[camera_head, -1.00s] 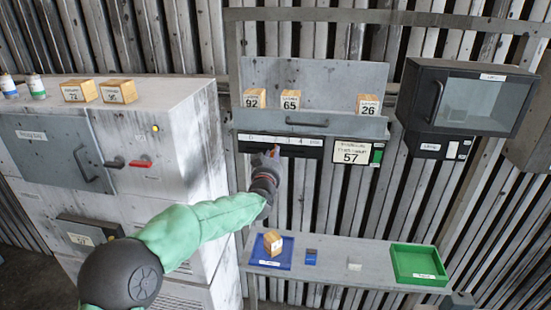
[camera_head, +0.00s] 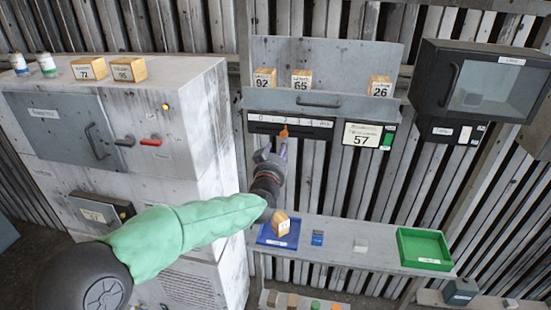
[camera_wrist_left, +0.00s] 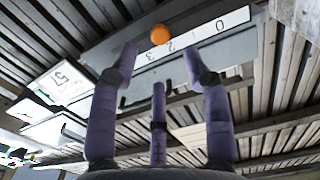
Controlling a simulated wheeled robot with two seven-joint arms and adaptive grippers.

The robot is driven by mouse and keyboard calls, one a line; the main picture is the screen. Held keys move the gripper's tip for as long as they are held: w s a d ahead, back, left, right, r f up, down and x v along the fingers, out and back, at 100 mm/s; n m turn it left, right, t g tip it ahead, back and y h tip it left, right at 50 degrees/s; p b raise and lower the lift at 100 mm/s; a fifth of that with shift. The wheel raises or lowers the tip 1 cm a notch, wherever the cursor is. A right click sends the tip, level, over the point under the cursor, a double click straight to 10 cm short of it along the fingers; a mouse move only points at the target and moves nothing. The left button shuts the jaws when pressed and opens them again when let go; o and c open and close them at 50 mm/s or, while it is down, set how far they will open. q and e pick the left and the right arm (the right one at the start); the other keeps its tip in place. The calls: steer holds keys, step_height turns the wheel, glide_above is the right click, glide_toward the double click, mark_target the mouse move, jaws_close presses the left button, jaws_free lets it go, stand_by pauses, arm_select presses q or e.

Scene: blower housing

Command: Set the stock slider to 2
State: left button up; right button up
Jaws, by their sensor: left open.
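The stock slider (camera_head: 262,129) is a dark strip with a white number scale (camera_head: 303,121) under the grey shelf. Its orange knob (camera_head: 284,132) sits below a mark that looks like 2. The small figures are hard to read. My left gripper (camera_head: 271,151) is open, just below and left of the knob, apparently apart from it. In the left wrist view the orange knob (camera_wrist_left: 160,34) shows beyond the spread fingers of my left gripper (camera_wrist_left: 160,68), with nothing between them. My right gripper is not in view.
Boxes (camera_head: 301,80) stand on the shelf above, with a display reading 57 (camera_head: 361,140) to the right. A grey cabinet (camera_head: 195,130) stands at left. Below is a bench (camera_head: 345,250) with a blue tray (camera_head: 268,238) and a green tray (camera_head: 424,247).

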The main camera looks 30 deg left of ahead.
arm_select(q)
steer(key=v, duration=0.4)
steer(key=shift+s, duration=0.2)
stand_by(0.3)
steer(key=s+d+f+m+g+h+b, duration=0.1)
steer(key=d+f+g+h+b, duration=0.25)
steer(key=f, duration=1.25)
steer(key=s+d+f+g+b, duration=0.15)
steer(key=d+f+b, duration=0.35)
steer(key=f, duration=1.1)
steer(key=s+d+f+m+g+h+b, duration=0.1)
steer(key=d+f+g+h+b, duration=0.3)
steer(key=f, duration=1.2)
steer(key=s+d+f+g+b, duration=0.2)
steer(key=s+d+f+b, duration=0.1)
steer(key=s+f, duration=0.5)
steer(key=s+d+f+g+h+b, duration=0.1)
steer(key=s+d+f+g+b, duration=0.2)
steer(key=f, duration=1)
steer(key=s+d+f+n+g+b, duration=0.1)
steer(key=s+d+f+g+b, duration=0.2)
steer(key=s+f+b, duration=0.3)
steer(key=s+f, duration=0.4)
steer(key=s, duration=0.3)
steer(key=shift+s+d+f, duration=0.2)
steer(key=shift+s+f, duration=0.05)
steer(key=shift+f, duration=0.05)
steer(key=shift+h, duration=0.25)
steer(key=shift+c, duration=0.3)
